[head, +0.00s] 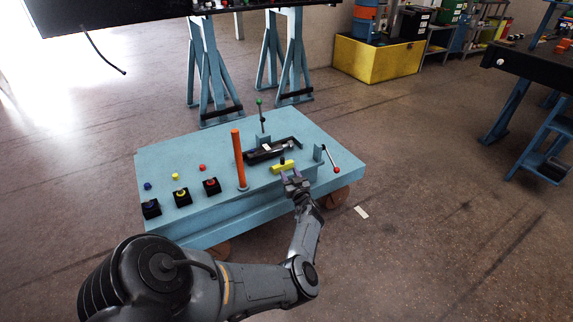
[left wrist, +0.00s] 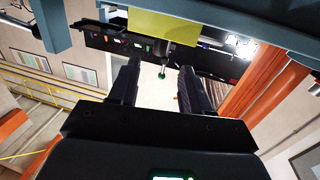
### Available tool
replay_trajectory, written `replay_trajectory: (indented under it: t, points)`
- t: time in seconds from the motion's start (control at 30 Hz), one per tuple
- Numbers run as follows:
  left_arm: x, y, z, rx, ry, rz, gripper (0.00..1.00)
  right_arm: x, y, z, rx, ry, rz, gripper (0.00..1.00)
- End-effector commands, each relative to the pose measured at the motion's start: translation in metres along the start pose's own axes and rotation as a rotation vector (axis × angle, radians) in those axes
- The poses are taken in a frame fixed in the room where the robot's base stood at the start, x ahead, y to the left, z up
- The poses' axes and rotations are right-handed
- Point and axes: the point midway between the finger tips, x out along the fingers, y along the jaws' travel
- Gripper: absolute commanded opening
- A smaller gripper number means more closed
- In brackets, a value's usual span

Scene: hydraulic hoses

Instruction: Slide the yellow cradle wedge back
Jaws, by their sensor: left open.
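The yellow cradle wedge (head: 282,167) sits on the light-blue cart (head: 165,158), in front of the black cradle (head: 262,155). My left gripper (head: 293,179) is open just on the near side of the wedge, its fingers pointing toward it. In the left wrist view the yellow wedge (left wrist: 165,24) shows at the top, beyond the two spread fingers of the left gripper (left wrist: 158,78). Nothing shows between the fingers. Whether a fingertip touches the wedge I cannot tell. My right gripper is not in view.
An orange post (head: 238,158) stands left of the wedge. A red-knobbed lever (head: 329,157) is to the right, a green-knobbed lever (head: 261,115) behind. Several coloured buttons are at the cart's left. A yellow bin (head: 375,62) stands on the floor at the back.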

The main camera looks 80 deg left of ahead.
Motion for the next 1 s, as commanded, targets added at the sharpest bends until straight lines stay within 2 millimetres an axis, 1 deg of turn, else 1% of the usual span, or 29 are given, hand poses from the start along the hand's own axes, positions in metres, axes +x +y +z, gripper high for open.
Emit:
replay_trajectory:
  t: [0.03, 0.1, 0.2, 0.33, 0.5, 0.87, 0.97, 1.0]
  points:
    - [-0.010, 0.001, -0.004, 0.001, -0.001, 0.003, 0.48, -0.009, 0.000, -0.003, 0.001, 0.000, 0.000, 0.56]
    - [-0.020, 0.001, -0.003, 0.000, -0.001, 0.003, 0.48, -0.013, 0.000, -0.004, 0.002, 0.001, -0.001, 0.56]
    - [-0.032, 0.001, -0.002, 0.001, 0.000, 0.002, 0.48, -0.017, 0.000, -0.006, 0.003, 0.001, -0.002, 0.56]
    - [-0.040, 0.000, -0.001, -0.001, 0.001, 0.001, 0.48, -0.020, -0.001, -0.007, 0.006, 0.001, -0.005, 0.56]
    - [-0.044, 0.000, 0.000, -0.002, 0.001, 0.001, 0.48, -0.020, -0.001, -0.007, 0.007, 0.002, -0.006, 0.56]
    - [-0.044, 0.000, 0.000, 0.000, 0.001, 0.001, 0.48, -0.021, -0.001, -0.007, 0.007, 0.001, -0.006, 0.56]
    - [-0.043, -0.008, 0.001, 0.018, 0.002, 0.000, 0.48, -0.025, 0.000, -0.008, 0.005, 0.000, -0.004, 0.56]
    - [-0.042, -0.015, 0.002, 0.034, 0.003, 0.000, 0.48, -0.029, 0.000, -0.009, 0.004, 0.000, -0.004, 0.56]
